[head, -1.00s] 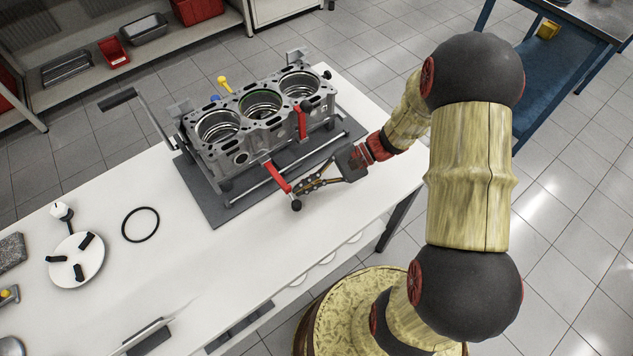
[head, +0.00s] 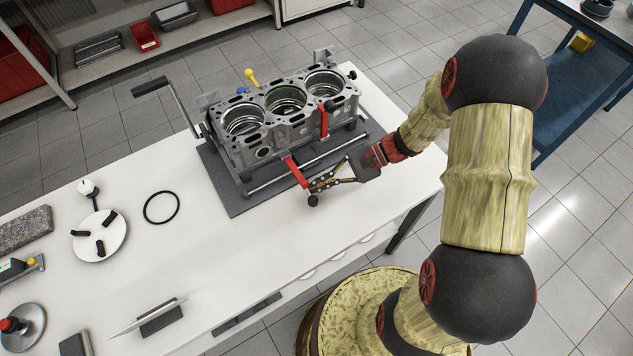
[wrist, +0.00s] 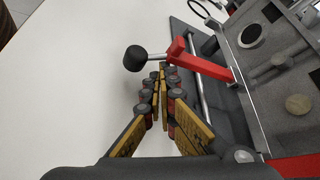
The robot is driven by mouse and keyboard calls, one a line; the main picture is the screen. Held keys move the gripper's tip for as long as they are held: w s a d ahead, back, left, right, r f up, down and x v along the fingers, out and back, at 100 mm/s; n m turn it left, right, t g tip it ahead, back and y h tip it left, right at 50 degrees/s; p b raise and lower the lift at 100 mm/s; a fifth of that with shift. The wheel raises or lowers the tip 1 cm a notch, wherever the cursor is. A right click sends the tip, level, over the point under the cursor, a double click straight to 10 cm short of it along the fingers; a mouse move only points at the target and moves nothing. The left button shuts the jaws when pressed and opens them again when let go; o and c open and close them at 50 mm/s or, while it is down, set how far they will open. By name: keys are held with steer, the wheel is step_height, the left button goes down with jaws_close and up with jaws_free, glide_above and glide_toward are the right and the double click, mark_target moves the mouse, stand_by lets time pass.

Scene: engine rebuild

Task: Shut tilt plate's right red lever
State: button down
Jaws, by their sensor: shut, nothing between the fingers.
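The tilt plate (head: 232,194) lies dark and flat on the white bench, with the engine block on its frame. One red lever (head: 295,171) sticks out toward the bench's front edge and ends in a black knob (head: 313,200). The other red lever (head: 324,121), further right, stands upright against the block. My gripper (head: 313,185) is shut and empty, its fingertips close beside the outstretched lever near its knob. In the wrist view, the shut fingertips (wrist: 160,76) are just below that lever (wrist: 200,65) and its knob (wrist: 135,58); whether they touch is unclear.
The engine block (head: 285,118) stands on the plate's frame. A crank handle (head: 150,87) rises at its left. A black ring (head: 161,207) and a white round dish (head: 99,250) lie to the left. The bench front by the gripper is clear.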

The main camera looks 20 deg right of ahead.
step_height(320, 180, up, 3)
steer(key=m+g+p, duration=0.1)
steer(key=p, duration=0.5)
steer(key=shift+s+r+h, duration=0.15)
steer(key=shift+r+h, duration=0.05)
steer(key=shift+h, duration=0.1)
steer(key=r+m+g+p, duration=0.1)
steer(key=p, duration=0.1)
steer(key=r+m+g+p, duration=0.1)
steer(key=p, duration=0.2)
steer(key=shift+w+r+h, duration=0.2)
steer(key=shift+r+h, duration=0.1)
steer(key=shift+w+a+r+p, duration=0.15)
steer(key=shift+w+r+p, duration=0.25)
steer(key=shift+r+p, duration=0.4)
steer(key=shift+w+a+r+p, duration=0.1)
steer(key=shift+w+r+p, duration=0.45)
steer(key=shift+p, duration=0.5)
steer(key=shift+w+a+r+p, duration=0.15)
steer(key=shift+w+r+p, duration=0.15)
steer(key=shift+r+p, duration=0.55)
steer(key=shift+w, duration=0.1)
